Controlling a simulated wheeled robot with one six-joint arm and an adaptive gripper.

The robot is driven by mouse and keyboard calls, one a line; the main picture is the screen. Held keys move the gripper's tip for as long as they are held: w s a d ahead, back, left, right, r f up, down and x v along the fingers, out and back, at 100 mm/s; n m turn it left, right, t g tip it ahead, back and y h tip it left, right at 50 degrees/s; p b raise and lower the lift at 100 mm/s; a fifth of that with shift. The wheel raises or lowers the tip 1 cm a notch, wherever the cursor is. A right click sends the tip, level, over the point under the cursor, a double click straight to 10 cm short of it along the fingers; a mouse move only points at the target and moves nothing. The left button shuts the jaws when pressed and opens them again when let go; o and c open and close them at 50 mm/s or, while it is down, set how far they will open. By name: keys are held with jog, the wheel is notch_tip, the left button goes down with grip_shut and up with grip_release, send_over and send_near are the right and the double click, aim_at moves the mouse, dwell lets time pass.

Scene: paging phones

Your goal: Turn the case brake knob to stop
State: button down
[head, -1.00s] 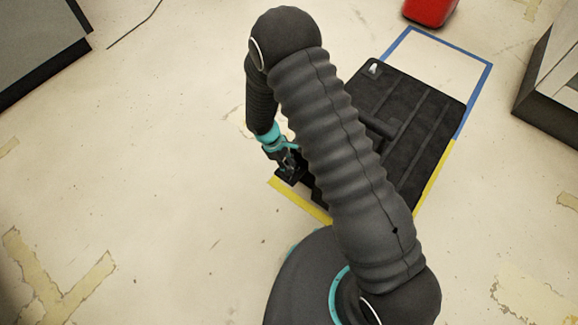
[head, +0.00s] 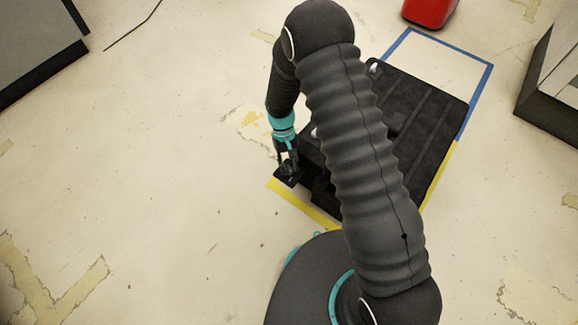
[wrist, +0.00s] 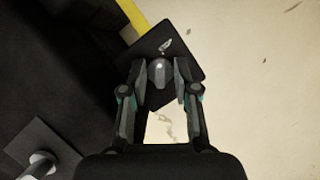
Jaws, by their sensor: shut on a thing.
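The black case (head: 440,112) lies on the floor in the head view, partly hidden by my arm. My gripper (head: 287,168) is at its near left corner. In the wrist view my gripper (wrist: 160,80) has a small grey rounded knob (wrist: 159,68) between its fingertips and is shut on it. The knob sits on a dark square plate (wrist: 186,52) that carries a pale mark just beyond it. A second pale knob (wrist: 42,162) on another dark plate shows at the lower left of the wrist view. I cannot read which setting the gripped knob is at.
Blue tape (head: 478,90) and yellow tape (head: 305,208) frame the case. A red object (head: 430,10) stands behind it. Grey cabinets stand at the left (head: 35,45) and right (head: 555,85). The floor left of my gripper is clear.

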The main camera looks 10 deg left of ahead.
jog(key=shift+m+y, duration=0.3)
jog(key=shift+m, duration=0.7)
jog(key=c, duration=0.9)
grip_release()
jog(key=shift+w+r, duration=0.1)
jog(key=v, duration=0.7)
jog(key=shift+w+r, duration=0.15)
jog(key=shift+r, duration=0.2)
